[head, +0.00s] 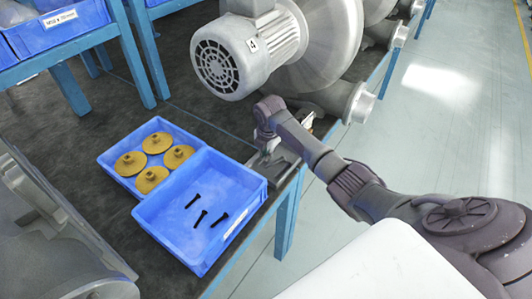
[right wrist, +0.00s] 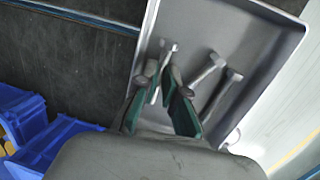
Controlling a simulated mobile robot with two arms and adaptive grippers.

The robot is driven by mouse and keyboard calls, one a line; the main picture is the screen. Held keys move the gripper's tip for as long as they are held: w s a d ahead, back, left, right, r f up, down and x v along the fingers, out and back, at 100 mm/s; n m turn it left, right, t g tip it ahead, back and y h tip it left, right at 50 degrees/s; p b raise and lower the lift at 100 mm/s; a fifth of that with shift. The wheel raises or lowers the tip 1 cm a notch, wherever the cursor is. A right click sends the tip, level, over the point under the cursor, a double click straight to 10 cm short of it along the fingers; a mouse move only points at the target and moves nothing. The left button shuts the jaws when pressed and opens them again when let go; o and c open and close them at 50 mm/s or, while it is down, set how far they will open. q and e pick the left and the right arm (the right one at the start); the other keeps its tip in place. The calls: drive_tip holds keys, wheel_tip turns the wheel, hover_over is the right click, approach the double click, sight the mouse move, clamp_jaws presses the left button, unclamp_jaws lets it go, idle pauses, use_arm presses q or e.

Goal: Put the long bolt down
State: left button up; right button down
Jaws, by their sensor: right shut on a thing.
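My right gripper (head: 266,143) is over a grey metal tray (head: 285,170) at the bench edge; its fingers are small and partly hidden in the head view. In the right wrist view, its green-padded fingers (right wrist: 162,74) are closed around a silver long bolt (right wrist: 166,56), with the bolt's head beyond the fingertips. The grey tray (right wrist: 227,20) lies beneath; whether the held bolt touches its floor I cannot tell. My left gripper is not in view.
A blue bin (head: 233,238) with three black bolts (head: 201,217) stands left of the grey tray. Another blue bin (head: 107,158) behind it holds several yellow flanged parts (head: 151,179). A large grey blower motor (head: 245,50) stands close behind my right gripper.

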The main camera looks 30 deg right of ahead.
drive_tip(key=shift+f, duration=0.1)
drive_tip(key=c, duration=1.5)
unclamp_jaws()
drive_tip(key=shift+c, duration=0.2)
drive_tip(key=shift+r, duration=0.2)
wheel_tip(320, 180, up, 12)
drive_tip(key=s, duration=0.2)
drive_tip(key=shift+a, duration=0.25)
drive_tip(key=shift+f, duration=0.15)
